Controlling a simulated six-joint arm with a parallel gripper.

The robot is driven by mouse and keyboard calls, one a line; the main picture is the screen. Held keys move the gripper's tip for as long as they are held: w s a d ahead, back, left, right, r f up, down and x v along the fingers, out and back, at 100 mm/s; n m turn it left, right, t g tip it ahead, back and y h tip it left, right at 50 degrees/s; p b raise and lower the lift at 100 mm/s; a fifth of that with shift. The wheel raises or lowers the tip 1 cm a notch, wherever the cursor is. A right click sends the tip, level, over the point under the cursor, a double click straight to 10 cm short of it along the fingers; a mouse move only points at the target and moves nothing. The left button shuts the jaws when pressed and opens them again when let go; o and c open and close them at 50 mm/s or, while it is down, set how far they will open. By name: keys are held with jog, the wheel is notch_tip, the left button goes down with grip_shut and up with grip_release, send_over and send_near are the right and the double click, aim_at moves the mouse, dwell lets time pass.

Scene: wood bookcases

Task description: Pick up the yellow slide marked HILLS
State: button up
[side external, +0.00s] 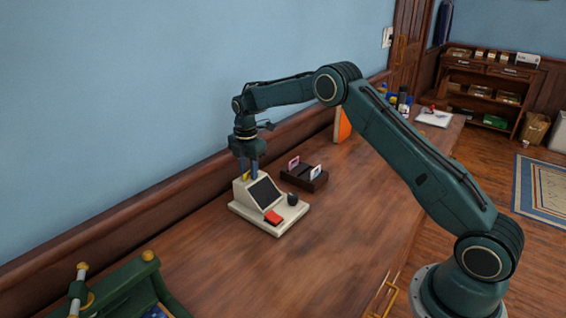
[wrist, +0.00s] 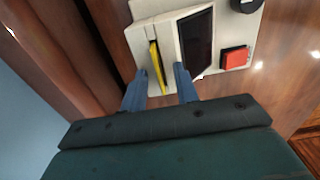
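The yellow slide (wrist: 158,67) stands on edge in a slot of the white viewer (wrist: 141,38) in the wrist view. In the side view a bit of the yellow slide (side external: 247,174) shows at the top back of the viewer (side external: 244,212). Its HILLS marking cannot be read. My gripper (wrist: 160,80) is open, its two blue fingers on either side of the slide's near end with gaps visible. In the side view my gripper (side external: 248,172) points down over the viewer's slot, and its fingers partly hide the slide.
The viewer has a dark screen (side external: 264,193), a red button (side external: 273,217) and a black knob (side external: 292,199). A dark rack (side external: 305,178) with a pink-edged and a blue-edged slide stands behind it. A green object (side external: 120,290) is at the front left.

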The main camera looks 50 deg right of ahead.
jog(key=shift+c, duration=0.2)
grip_shut()
jog(key=shift+r, duration=0.1)
dwell(0.4)
notch_tip(320, 180, up, 20)
dwell(0.7)
dwell(0.5)
